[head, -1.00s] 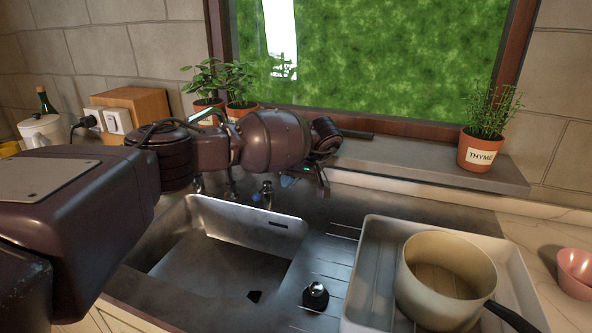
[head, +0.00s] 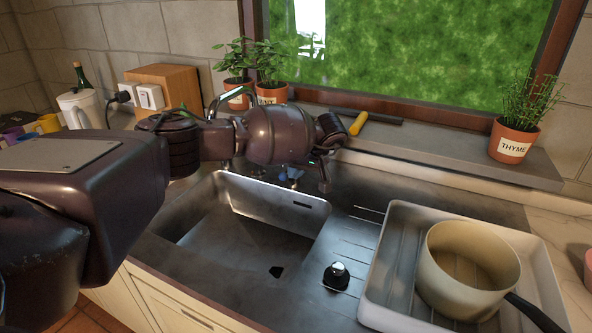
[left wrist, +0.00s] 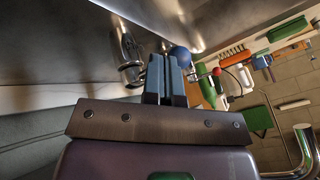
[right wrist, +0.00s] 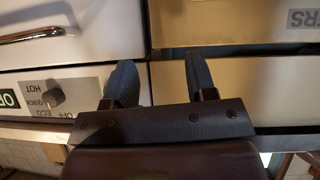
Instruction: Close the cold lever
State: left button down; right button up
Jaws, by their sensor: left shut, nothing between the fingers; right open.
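The cold lever has a blue ball (left wrist: 180,55), seen just past the fingertips of my left gripper (left wrist: 167,72) in the left wrist view. I cannot tell whether the fingers touch it. In the head view a small blue spot (head: 292,173) shows behind the sink, left of my left gripper (head: 324,182), partly hidden by my arm. A red ball (left wrist: 217,72) shows farther right in the left wrist view. My left gripper is shut and empty. My right gripper (right wrist: 160,82) is open and empty, facing pale drawer fronts. The lever's exact angle is unclear.
The sink basin (head: 225,245) is below my left arm. A white tray (head: 375,290) with a pot (head: 465,265) stands at right. Potted herbs, including thyme (head: 515,140), line the sill. A dial (right wrist: 53,97) on a white panel is left of my right gripper.

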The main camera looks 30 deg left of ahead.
pick_arm(q)
jog(key=shift+s+a+m, duration=0.2)
jog(key=shift+a+m, duration=0.1)
jog(key=shift+a, duration=0.15)
jog(key=v, duration=1.1)
jog(key=shift+d+p, duration=0.15)
jog(key=shift+p, duration=0.25)
